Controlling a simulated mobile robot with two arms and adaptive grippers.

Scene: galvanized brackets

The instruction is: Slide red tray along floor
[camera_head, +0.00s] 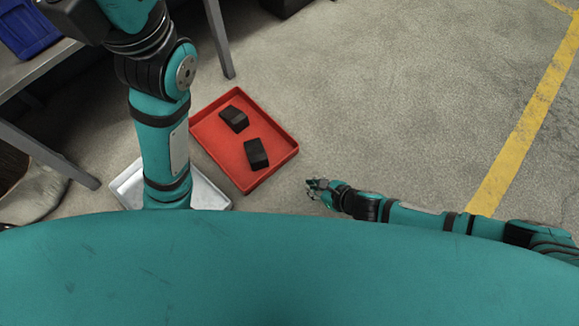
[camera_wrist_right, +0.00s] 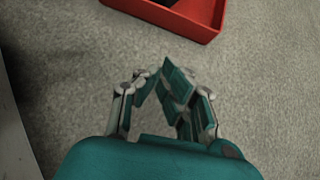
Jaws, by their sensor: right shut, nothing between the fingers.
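The red tray (camera_head: 282,162) lies flat on the floor in the middle of the head view, with two dark blocks in it, one block (camera_head: 234,119) toward the back and another (camera_head: 256,154) toward the front. My right gripper (camera_head: 313,187) is low near the floor, just off the tray's near right corner and apart from it. In the right wrist view the gripper (camera_wrist_right: 170,70) is shut and empty, and a corner of the red tray (camera_wrist_right: 190,27) shows ahead at the top. My left arm comes down at the left; its gripper is hidden behind my teal body.
A white tray (camera_head: 213,197) lies on the floor left of the red tray, partly hidden by my left arm. A grey table (camera_head: 30,72) with a blue bin (camera_head: 27,25) stands at the left. A yellow floor line (camera_head: 520,130) runs at the right. The floor between is clear.

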